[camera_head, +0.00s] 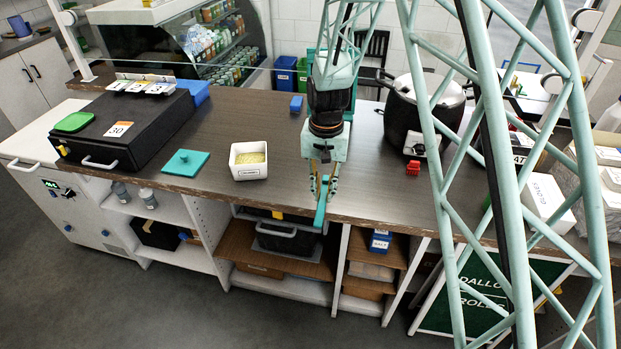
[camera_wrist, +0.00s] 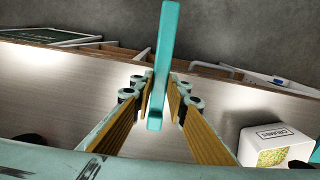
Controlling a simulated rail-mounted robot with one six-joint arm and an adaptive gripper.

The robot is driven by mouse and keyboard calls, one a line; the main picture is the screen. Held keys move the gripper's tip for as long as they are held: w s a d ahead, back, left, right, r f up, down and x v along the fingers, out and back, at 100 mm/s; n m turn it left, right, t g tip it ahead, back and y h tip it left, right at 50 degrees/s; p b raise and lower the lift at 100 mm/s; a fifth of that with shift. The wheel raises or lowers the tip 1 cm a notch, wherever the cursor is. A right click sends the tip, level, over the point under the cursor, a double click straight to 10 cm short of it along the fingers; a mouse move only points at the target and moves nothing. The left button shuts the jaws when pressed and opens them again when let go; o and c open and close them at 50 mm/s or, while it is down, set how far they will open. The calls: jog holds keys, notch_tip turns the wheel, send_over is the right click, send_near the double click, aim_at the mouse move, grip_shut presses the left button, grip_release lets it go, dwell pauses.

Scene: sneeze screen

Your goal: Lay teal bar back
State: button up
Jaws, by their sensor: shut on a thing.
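The teal bar (camera_head: 321,208) is long and thin and sits between the fingers of my gripper (camera_head: 322,186), near the counter's front edge. In the wrist view the teal bar (camera_wrist: 164,55) stretches away from between the finger pads, toward the front edge and floor side. My gripper (camera_wrist: 160,105) is shut on it. Whether the bar touches the counter (camera_head: 375,197) is hard to tell.
A white crumbs tub (camera_head: 248,172) stands left of my gripper, with a flat teal square (camera_head: 186,163) beyond it. A black case (camera_head: 125,125) lies at the left.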

jog(key=w+a, duration=0.1)
jog(key=w, duration=0.3)
jog(key=w+a+f+p, duration=0.1)
jog(key=w, duration=0.4)
jog(key=w+a, duration=0.2)
jog(key=w, duration=0.2)
jog(key=shift+w+f, duration=0.15)
jog(key=shift+w+a+f+p, duration=0.1)
jog(key=shift+w+a+p, duration=0.05)
jog(key=shift+w, duration=0.35)
jog(key=shift+w+a+p, duration=0.15)
jog(key=shift+w, duration=0.35)
jog(key=shift+f, duration=1.55)
jog(key=shift+s+f, duration=0.1)
jog(key=shift+f, duration=0.1)
jog(key=o, duration=0.8)
jog(key=shift+o, duration=0.2)
notch_tip(320, 180, up, 14)
jog(key=shift+d, duration=0.2)
jog(key=shift+s, duration=0.1)
